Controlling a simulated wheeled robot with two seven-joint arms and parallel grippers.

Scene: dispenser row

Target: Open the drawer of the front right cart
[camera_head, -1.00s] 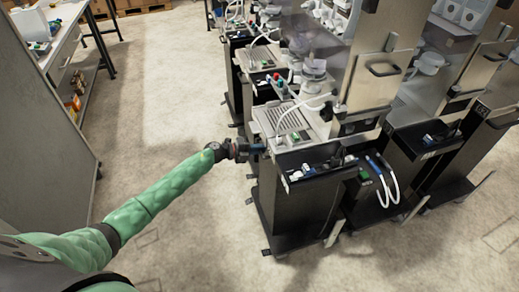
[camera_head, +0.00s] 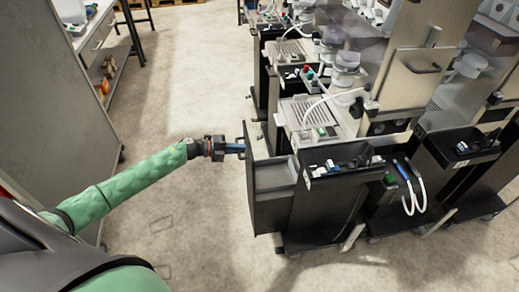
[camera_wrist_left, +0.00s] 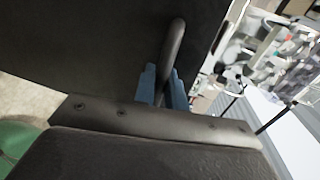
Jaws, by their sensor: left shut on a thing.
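The nearest black cart (camera_head: 325,215) stands in the middle of the head view, with a loaded tray on top. Its drawer is pulled out toward the left. The dark drawer front (camera_head: 264,205) stands clear of the cart body, and a grey inside (camera_head: 273,175) shows behind it. My left gripper (camera_head: 239,148) is at the top of the drawer front, on its outer side. In the left wrist view its blue fingers (camera_wrist_left: 163,88) are shut on the dark curved drawer handle (camera_wrist_left: 173,45). My right gripper is not in view.
More carts with machines (camera_head: 300,105) stand in a row behind, and another black cart (camera_head: 455,160) is to the right. White hoses (camera_head: 412,190) hang at the near cart's side. A grey panel (camera_head: 60,110) and a shelved bench stand left. Floor between is clear.

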